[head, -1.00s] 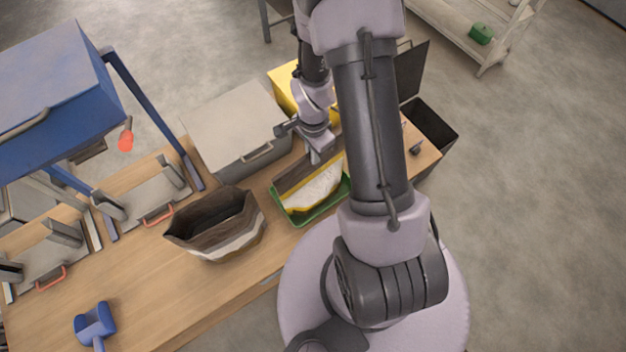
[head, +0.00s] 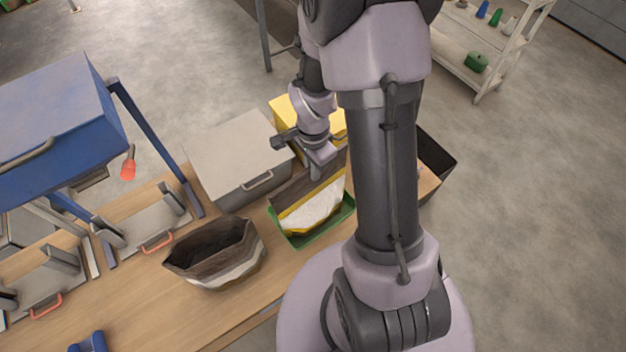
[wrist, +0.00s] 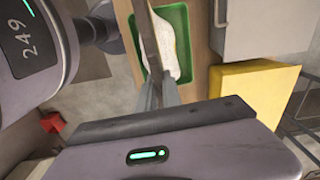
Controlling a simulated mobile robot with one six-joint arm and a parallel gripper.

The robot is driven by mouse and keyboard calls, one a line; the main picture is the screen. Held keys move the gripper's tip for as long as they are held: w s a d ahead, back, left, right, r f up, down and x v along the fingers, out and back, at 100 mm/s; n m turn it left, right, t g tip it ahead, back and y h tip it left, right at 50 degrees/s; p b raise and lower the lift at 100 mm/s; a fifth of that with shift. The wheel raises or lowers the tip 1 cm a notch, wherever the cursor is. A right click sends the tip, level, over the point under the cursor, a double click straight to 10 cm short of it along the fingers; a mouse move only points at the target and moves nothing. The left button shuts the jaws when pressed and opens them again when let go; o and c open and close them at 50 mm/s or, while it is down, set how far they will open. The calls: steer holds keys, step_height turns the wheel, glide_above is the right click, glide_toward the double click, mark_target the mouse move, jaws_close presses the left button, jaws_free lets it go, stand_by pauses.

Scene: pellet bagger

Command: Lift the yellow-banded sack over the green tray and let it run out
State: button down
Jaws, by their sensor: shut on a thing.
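The yellow-banded sack (head: 312,208) has a brown upper part, a thin yellow band and a white lower part. It hangs from my gripper (head: 320,174), which is shut on its brown top edge. The sack is over the green tray (head: 346,212) and covers much of it; I cannot tell whether its bottom touches the tray. In the wrist view the narrow jaws (wrist: 160,95) hold the sack (wrist: 165,42) in front of the green tray (wrist: 178,18). No contents are seen running out.
An open brown sack with a pale band (head: 240,272) stands to the left on the wooden bench (head: 140,290). A grey lidded box (head: 235,150) and a yellow box (head: 282,112) stand behind. A blue machine (head: 60,120) is at left, a black bin (head: 438,160) at right.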

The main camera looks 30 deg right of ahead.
step_height(320, 180, up, 3)
steer(key=shift+r, duration=0.2)
step_height(320, 180, up, 5)
steer(key=p, duration=0.3)
steer(key=shift+r+p, duration=0.15)
steer(key=shift+p, duration=0.25)
stand_by(6.7)
